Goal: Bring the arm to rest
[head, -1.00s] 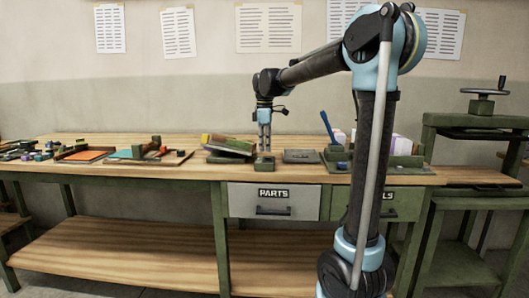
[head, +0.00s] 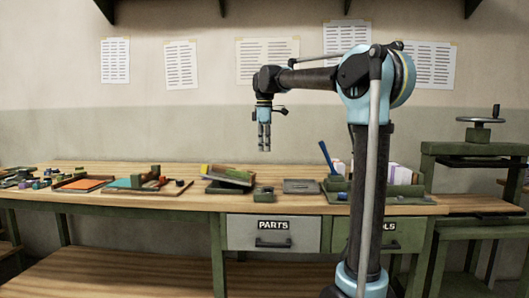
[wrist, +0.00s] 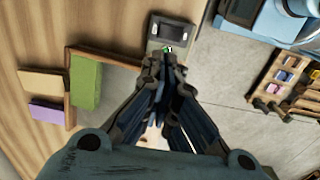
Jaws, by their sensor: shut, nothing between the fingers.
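My gripper (head: 264,150) hangs above the workbench (head: 120,202), pointing down, with clear air between its fingertips and the bench top. Its fingers are closed together and hold nothing. They also show closed in the wrist view (wrist: 164,62). A small green box (head: 264,195) sits on the bench below it. My arm reaches left from its upright column at the right, with the upper link nearly level.
A tilted green tray (head: 228,185) stands left of the small box, and a flat grey plate (head: 301,186) lies right of it. A green organizer (head: 395,190) and a press (head: 480,135) are further right. Papers hang on the wall. Air around the gripper is free.

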